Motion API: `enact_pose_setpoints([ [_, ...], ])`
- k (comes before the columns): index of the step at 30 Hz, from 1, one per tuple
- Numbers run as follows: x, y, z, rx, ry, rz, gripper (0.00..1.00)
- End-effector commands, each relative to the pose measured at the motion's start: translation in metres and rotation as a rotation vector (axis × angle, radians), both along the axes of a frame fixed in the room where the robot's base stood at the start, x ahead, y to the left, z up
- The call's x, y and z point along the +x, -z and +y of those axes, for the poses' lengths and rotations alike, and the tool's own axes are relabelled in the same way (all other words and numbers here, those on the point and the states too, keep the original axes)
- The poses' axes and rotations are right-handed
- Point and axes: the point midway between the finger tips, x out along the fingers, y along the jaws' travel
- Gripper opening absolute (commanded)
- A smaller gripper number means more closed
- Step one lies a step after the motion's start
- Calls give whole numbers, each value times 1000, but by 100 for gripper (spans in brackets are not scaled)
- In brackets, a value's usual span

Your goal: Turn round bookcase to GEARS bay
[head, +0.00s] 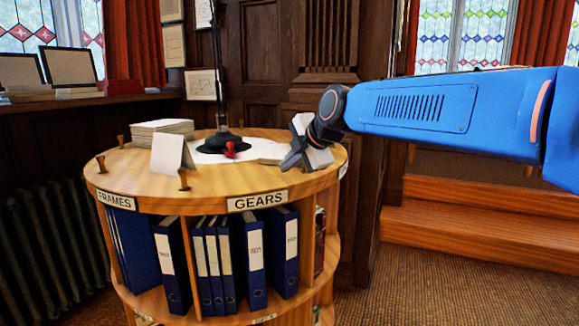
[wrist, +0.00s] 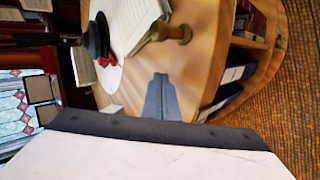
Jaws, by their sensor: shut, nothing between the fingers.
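The round wooden bookcase (head: 215,190) stands left of centre in the head view. Its GEARS label (head: 257,200) is on the front rim, facing me, above blue binders (head: 255,255). The FRAMES label (head: 114,200) is further left on the rim. Short brass pegs (head: 183,180) stand around the top's edge; one peg (wrist: 172,33) shows in the wrist view. My gripper (head: 287,163) is shut and empty, over the right part of the top near the rim. Its fingers (wrist: 160,92) appear against the bookcase top in the wrist view. Whether they touch it I cannot tell.
On the top are a black lamp base (head: 222,144) with a red item, a paper stack (head: 162,130) and a white folded card (head: 172,153). Wooden steps (head: 470,235) stand at right. A radiator (head: 45,245) is at left. The carpet in front of the steps is clear.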

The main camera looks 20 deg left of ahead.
Motion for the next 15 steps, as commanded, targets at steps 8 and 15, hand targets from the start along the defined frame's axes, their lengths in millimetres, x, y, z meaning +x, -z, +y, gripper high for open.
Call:
enact_pose_setpoints([
  [8, -4, -8, 3, -1, 0, -1, 0],
  [15, -4, -30, 3, 1, 0, -1, 0],
])
